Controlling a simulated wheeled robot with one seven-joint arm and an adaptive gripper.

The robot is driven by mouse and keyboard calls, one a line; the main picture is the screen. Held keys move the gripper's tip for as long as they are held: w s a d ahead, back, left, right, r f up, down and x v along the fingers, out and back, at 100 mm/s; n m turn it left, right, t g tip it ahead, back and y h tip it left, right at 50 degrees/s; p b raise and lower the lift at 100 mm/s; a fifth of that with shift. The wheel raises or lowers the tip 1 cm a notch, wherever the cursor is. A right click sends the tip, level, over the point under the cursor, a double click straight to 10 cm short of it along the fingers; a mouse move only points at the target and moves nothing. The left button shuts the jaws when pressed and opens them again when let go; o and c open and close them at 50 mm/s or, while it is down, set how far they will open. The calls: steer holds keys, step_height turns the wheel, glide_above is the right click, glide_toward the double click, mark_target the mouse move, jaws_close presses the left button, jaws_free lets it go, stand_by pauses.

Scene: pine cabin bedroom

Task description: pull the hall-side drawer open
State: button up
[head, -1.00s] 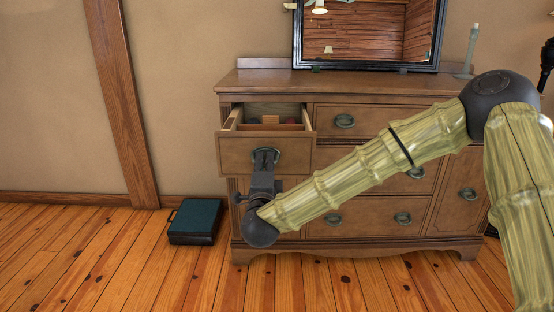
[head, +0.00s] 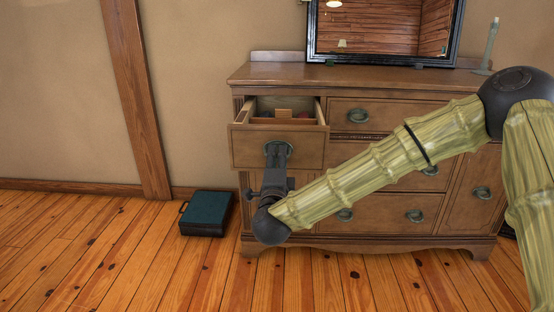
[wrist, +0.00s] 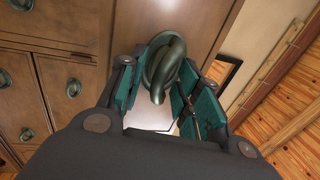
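The dresser's top left drawer (head: 250,148) stands pulled out, with its open top showing a divided inside and some small contents. Its dark green ring handle (head: 268,149) is partly hidden by my gripper (head: 278,160), which is at the drawer front. In the wrist view the ring handle (wrist: 160,62) sits between the teal finger pads of my gripper (wrist: 168,82). The pads close in on both sides of the ring and appear to touch it. The exact contact is partly hidden.
The wooden dresser (head: 370,78) has other closed drawers and a mirror (head: 380,35) and a candlestick (head: 487,48) on top. A teal case (head: 207,213) lies on the floor left of the dresser.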

steer(key=s+f, duration=0.2)
steer(key=s, duration=0.9)
steer(key=shift+a+f, duration=0.15)
steer(key=shift+a, duration=0.05)
steer(key=s+d+f+n+g+y, duration=0.1)
steer(key=s+f+n+g, duration=0.2)
steer(key=f, duration=0.7)
steer(key=s+d+f+n+g+y, duration=0.1)
steer(key=s+f+n+g+y, duration=0.2)
steer(key=f, duration=0.7)
steer(key=s+d+f+n+g, duration=0.15)
steer(key=f+n, duration=0.25)
steer(key=f, duration=0.6)
steer(key=s+d+f+n+g+h, duration=0.1)
steer(key=s+d+f+n+g, duration=0.2)
steer(key=s+d+f+g, duration=0.55)
steer(key=s+d+f+n+g+h, duration=0.1)
steer(key=s+d+f+n, duration=0.3)
steer(key=s+f, duration=0.8)
steer(key=s+d+g+h, duration=0.1)
steer(key=s+d+g, duration=0.2)
steer(key=s+d, duration=0.65)
step_height(320, 180, up, 31)
steer(key=s+a+n+p, duration=0.1)
steer(key=p, duration=3.1)
steer(key=shift+s+a+r, duration=0.15)
steer(key=shift+s+a, duration=0.05)
steer(key=shift+s, duration=0.05)
